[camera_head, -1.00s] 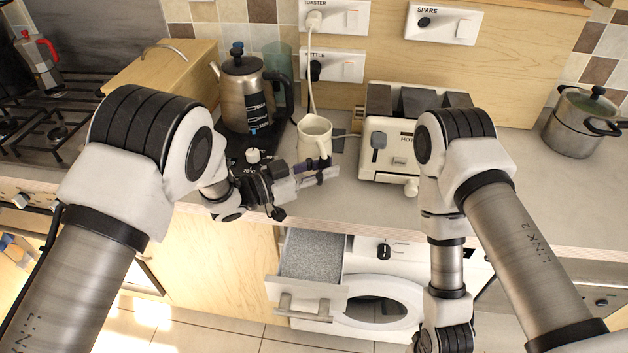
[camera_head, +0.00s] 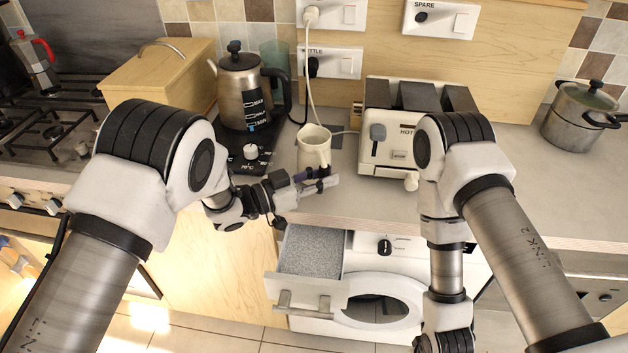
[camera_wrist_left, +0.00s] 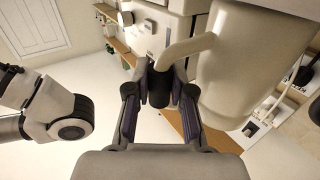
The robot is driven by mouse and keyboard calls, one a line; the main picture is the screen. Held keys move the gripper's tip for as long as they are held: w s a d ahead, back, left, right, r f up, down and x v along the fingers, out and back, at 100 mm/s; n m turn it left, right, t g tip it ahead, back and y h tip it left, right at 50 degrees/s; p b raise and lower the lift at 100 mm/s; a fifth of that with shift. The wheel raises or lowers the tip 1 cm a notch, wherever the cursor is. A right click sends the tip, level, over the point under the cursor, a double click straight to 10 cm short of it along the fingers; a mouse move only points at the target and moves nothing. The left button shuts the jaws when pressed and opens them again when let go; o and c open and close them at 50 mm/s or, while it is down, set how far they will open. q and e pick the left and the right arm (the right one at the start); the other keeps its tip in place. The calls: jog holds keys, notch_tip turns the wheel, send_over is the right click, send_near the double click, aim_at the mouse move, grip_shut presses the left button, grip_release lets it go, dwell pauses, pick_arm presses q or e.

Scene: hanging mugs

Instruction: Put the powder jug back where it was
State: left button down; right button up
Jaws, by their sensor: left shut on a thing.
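The cream powder jug (camera_head: 314,150) is close to upright at the counter's front part, between the kettle base and the toaster. My left gripper (camera_head: 322,181) is on its near side, shut on the jug's handle. In the left wrist view the jug body (camera_wrist_left: 240,65) fills the upper right, and its handle (camera_wrist_left: 186,48) runs down to the fingertips (camera_wrist_left: 160,88). I cannot tell whether the jug's base touches the counter; the gripper hides its lower part. The jug's contents cannot be made out. My right arm reaches down at the right, its gripper out of view.
A kettle (camera_head: 240,90) on its black base (camera_head: 262,148) stands left of the jug. A toaster (camera_head: 388,135) stands to the right, its cord running behind the jug. Below the counter, a drawer (camera_head: 312,252) holding grey powder is pulled out.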

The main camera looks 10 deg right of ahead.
pick_arm(q)
jog(key=shift+f, duration=0.55)
jog(key=c, duration=0.9)
grip_release()
jog(key=shift+s, duration=0.1)
jog(key=shift+c, duration=0.2)
jog(key=shift+a, duration=0.1)
jog(key=v, duration=1.1)
jog(key=shift+a, duration=0.4)
jog(key=shift+s+f, duration=0.1)
